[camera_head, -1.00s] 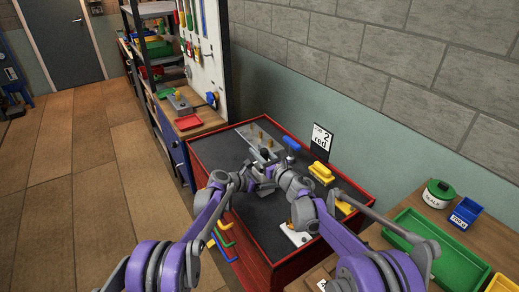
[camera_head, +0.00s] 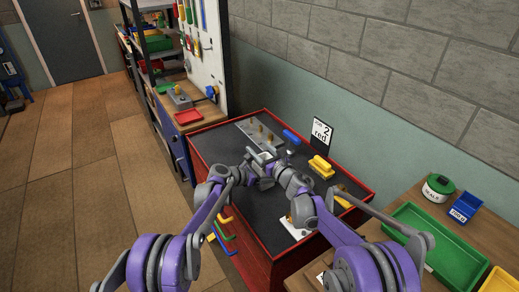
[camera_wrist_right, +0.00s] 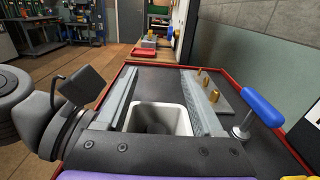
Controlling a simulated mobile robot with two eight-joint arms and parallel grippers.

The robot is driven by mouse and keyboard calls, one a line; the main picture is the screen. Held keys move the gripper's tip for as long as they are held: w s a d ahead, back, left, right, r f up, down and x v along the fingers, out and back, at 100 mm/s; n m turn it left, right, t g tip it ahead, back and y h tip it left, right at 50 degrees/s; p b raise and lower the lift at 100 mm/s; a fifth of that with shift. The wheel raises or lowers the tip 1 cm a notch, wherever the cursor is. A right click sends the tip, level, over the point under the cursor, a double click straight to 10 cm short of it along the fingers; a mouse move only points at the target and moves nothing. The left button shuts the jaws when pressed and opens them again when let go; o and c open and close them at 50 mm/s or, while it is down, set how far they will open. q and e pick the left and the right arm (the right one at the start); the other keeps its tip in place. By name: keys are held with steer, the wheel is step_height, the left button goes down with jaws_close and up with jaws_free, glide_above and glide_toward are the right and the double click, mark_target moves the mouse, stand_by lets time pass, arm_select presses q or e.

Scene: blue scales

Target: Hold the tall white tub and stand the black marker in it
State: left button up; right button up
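The white tub (camera_wrist_right: 160,104) is upright between the two fingers of my right gripper (camera_wrist_right: 160,92) in the right wrist view. Its rim spans the gap and its sides meet both fingers. Its inside is shaded, so I cannot tell what is in it. In the head view my right gripper (camera_head: 284,167) is over the middle of the dark worktop, and my arms hide the tub. My left gripper (camera_head: 252,168) is close beside it, with its fingers too small and covered to read. I cannot make out the black marker in either view.
The red-edged worktop (camera_head: 225,152) carries a grey block with brass pegs (camera_head: 252,133), a blue-handled tool (camera_head: 291,136), a yellow-handled thing (camera_head: 321,167) and a sign (camera_head: 320,134). A green tray (camera_head: 440,247) and green-lidded pot (camera_head: 438,188) stand at right.

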steer(key=v, duration=1.2)
arm_select(q)
steer(key=o, duration=1.2)
steer(key=v, duration=1.2)
